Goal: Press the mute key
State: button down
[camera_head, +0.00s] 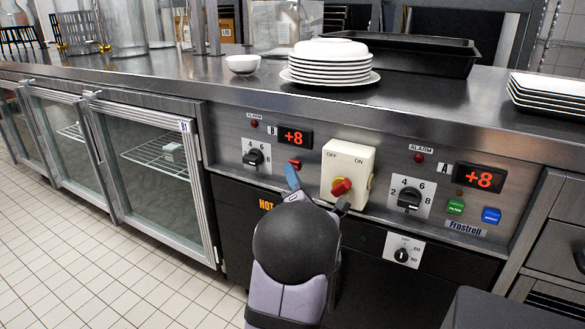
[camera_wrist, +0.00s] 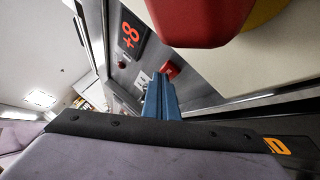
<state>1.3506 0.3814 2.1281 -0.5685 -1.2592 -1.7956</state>
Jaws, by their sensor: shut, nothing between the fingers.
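A small red key (camera_head: 295,163) sits below the B display on the steel control panel (camera_head: 225,170). In the wrist view it is a red block (camera_wrist: 172,70) near a small pale label (camera_wrist: 142,77); I cannot read any lettering, so I cannot confirm it is the mute key. My gripper (camera_head: 291,175) is shut and empty, its blue fingertips pointing up just below the red key in the head view. In the wrist view the blue fingertips (camera_wrist: 160,95) are just below the key; I cannot tell whether they touch it.
A cream switch box (camera_head: 348,165) with a red knob (camera_head: 341,187) juts out right of my fingers. Dials (camera_head: 253,157), red +8 displays (camera_head: 295,138), a green key (camera_head: 456,207) and a blue key (camera_head: 491,215) share the panel. Stacked plates (camera_head: 330,77) stand on the counter above.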

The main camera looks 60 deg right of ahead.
jog(key=shift+a, duration=0.1)
dwell(0.5)
jog(key=shift+a+b, duration=0.45)
jog(key=shift+a, duration=0.35)
jog(key=shift+a, duration=0.15)
jog(key=shift+a+b, duration=0.8)
jog(key=shift+a, duration=1.55)
